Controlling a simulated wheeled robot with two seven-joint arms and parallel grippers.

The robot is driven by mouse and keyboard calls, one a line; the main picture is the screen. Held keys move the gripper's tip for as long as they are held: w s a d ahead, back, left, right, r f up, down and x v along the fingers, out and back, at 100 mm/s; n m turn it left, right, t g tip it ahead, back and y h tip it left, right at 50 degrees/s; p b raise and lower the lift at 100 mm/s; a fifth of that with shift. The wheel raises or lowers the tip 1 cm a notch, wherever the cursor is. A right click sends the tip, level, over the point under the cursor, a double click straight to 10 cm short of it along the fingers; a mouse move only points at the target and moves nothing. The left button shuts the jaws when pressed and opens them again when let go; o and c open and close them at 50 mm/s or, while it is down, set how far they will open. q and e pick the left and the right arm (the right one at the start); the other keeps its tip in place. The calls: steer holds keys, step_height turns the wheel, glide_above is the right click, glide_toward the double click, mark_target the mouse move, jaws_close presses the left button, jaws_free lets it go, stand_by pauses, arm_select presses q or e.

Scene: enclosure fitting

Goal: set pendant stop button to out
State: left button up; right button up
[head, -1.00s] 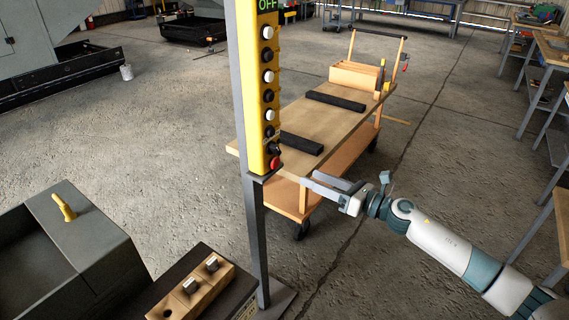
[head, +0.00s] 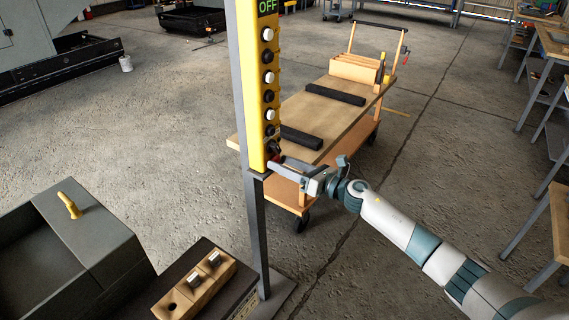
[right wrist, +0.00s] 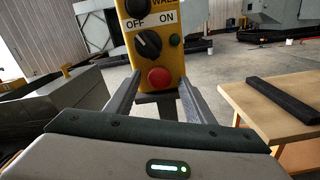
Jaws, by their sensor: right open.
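The yellow pendant (head: 257,110) hangs on a grey post in the head view, with a column of black and white buttons and a lit OFF sign at its top. Its red stop button (right wrist: 159,78) is at the bottom of the pendant in the right wrist view, below a black OFF/ON knob (right wrist: 148,43). I cannot tell whether the button is in or out. My right gripper (head: 277,165) is open at the pendant's lower end; its fingers flank the button from either side in the wrist view, and contact is not clear. The gripper mostly hides the button in the head view. My left gripper is not in view.
A wooden cart (head: 330,108) with two black bars stands behind the pendant, close to my right gripper. A dark box with a yellow handle (head: 69,205) and a wooden block with metal pegs (head: 196,287) are at the lower left. Open floor lies right of the cart.

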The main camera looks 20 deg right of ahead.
jaws_close()
steer(key=shift+s+d+f, duration=0.1)
steer(key=shift+s+d, duration=0.2)
steer(key=shift+s, duration=0.1)
jaws_free()
steer(key=shift+s+d, duration=0.15)
steer(key=shift+s, duration=0.05)
steer(key=shift+b, duration=0.3)
